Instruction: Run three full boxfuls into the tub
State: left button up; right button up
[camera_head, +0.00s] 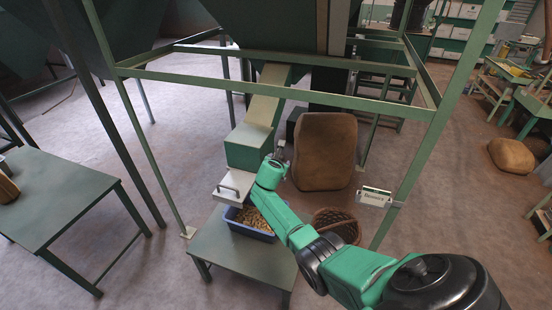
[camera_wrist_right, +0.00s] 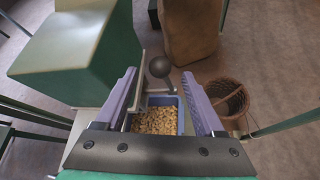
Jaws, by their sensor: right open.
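A green box (camera_head: 248,148) sits at the lower end of the sloping chute (camera_head: 267,98) under the hopper. A pale plate with a handle (camera_head: 228,186) juts out below the box. The blue tub (camera_head: 262,237) stands on the low table beneath and holds many nuts; it also shows in the wrist view (camera_wrist_right: 181,117). My right gripper (camera_head: 279,156) is beside the box. In the wrist view its two fingers (camera_wrist_right: 159,78) are apart, with a dark ball knob (camera_wrist_right: 159,66) on a rod between or just beyond their tips. Contact cannot be told. My left gripper is not in view.
The low green table (camera_head: 215,250) bears the tub. A brown sack (camera_head: 325,150) and a wicker basket (camera_head: 337,224) stand to the right. Green frame posts (camera_head: 425,150) surround the chute. Another green table (camera_head: 60,200) is at left. Floor between the tables is clear.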

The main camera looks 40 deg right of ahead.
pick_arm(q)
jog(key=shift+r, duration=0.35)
pick_arm(e)
jog(key=v, duration=0.8)
jog(key=shift+s+a, duration=0.3)
jog(key=shift+r, duration=0.1)
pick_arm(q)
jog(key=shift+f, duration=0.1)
